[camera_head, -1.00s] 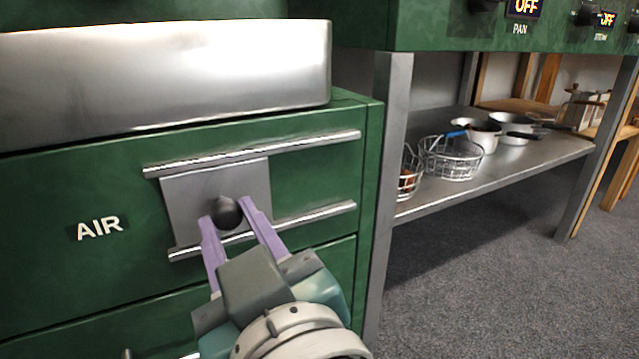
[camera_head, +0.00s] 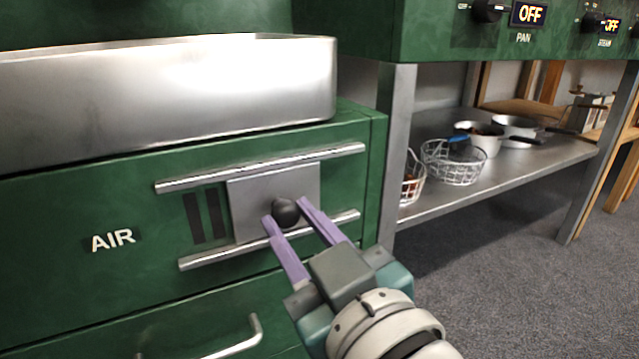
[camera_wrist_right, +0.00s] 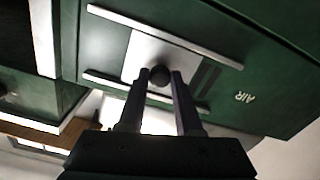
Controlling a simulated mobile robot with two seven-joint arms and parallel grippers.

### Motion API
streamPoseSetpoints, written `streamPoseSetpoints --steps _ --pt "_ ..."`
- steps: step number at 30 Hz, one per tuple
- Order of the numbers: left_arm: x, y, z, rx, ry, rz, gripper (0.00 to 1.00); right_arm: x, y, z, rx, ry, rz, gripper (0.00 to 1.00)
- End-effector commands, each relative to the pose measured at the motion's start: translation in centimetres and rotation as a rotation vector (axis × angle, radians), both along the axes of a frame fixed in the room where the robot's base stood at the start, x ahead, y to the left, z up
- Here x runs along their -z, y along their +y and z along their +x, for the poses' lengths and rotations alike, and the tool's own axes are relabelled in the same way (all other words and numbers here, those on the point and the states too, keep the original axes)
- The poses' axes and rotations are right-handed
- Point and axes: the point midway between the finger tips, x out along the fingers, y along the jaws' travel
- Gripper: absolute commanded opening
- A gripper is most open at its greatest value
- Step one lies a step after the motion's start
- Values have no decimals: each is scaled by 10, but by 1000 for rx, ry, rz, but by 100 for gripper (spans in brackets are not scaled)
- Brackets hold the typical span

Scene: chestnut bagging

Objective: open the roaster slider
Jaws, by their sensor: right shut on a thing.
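The roaster slider is a grey metal plate (camera_head: 250,205) with a round black knob (camera_head: 286,211), set between two silver rails on the green roaster front beside the "AIR" label. To the left of the plate, dark vent slots (camera_head: 205,215) are uncovered. My right gripper (camera_head: 285,210) is shut on the knob, with one purple finger on each side. The right wrist view also shows the knob (camera_wrist_right: 159,76) between the fingers and the plate (camera_wrist_right: 143,52) behind it. My left gripper is not in view.
A metal tray (camera_head: 170,95) sits on top of the roaster. A drawer handle (camera_head: 235,342) is below the slider. To the right, a metal shelf (camera_head: 490,180) holds wire baskets (camera_head: 455,163) and pots (camera_head: 478,139). The carpeted floor on the right is clear.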

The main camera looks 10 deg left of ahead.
Motion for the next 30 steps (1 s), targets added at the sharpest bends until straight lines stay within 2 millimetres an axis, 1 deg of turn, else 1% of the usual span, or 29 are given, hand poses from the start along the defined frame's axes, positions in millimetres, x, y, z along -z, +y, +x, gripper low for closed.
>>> streamPoseSetpoints --steps 1,3,6,15,16,24,30 --pt "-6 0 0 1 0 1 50 0 -11 7 2 3 -11 0" --pt "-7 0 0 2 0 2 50 0 -21 13 2 4 -8 0" --pt "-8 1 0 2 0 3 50 1 -29 19 4 5 -6 0" --pt "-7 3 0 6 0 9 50 2 -30 19 3 5 -1 0" --pt "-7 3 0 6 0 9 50 2 -30 19 3 5 -1 35" --pt "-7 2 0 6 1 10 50 1 -29 19 3 4 0 64" --pt "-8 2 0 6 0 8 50 0 -29 19 3 3 0 64"
